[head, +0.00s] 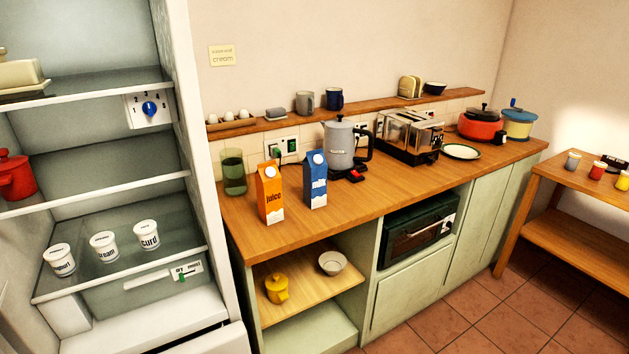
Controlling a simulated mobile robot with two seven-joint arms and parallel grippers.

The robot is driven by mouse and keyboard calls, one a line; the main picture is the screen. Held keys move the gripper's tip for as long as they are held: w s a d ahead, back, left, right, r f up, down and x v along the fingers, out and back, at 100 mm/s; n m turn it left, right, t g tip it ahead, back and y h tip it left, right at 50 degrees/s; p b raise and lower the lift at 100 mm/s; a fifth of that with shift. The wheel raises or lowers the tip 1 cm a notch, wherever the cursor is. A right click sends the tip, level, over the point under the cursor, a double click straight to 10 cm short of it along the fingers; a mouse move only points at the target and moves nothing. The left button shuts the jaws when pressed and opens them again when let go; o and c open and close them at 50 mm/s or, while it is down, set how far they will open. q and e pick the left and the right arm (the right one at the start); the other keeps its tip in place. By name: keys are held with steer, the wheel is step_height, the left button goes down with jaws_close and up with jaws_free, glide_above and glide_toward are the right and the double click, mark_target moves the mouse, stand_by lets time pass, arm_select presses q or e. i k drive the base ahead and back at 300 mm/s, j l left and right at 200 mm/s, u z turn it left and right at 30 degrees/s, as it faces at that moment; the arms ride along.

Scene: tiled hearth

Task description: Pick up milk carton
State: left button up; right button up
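The milk carton (315,181) is blue with a white cap and a lettered front. It stands upright on the wooden counter (370,198). An orange juice carton (270,193) stands upright just to its left, with a small gap between them. A grey kettle (341,146) stands behind it to the right. Neither of my grippers shows in the head view.
A green glass (233,172) stands at the counter's left end beside the open fridge (190,130). A toaster (411,135), a plate (461,151) and a red pot (480,122) stand further right. The counter's front strip is clear.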

mark_target(314, 164)
steer(key=i+l+u, duration=0.1)
steer(key=l, duration=0.3)
steer(key=i+l, duration=0.25)
steer(key=l, duration=0.15)
steer(key=i+l+u, duration=0.15)
steer(key=l, duration=0.25)
steer(key=i+l, duration=0.2)
steer(key=l, duration=0.25)
steer(key=i+l+u, duration=0.15)
steer(key=l, duration=0.25)
steer(key=i+l, duration=0.1)
steer(key=l, duration=0.35)
steer(key=i+l+u, duration=0.15)
steer(key=l, duration=0.3)
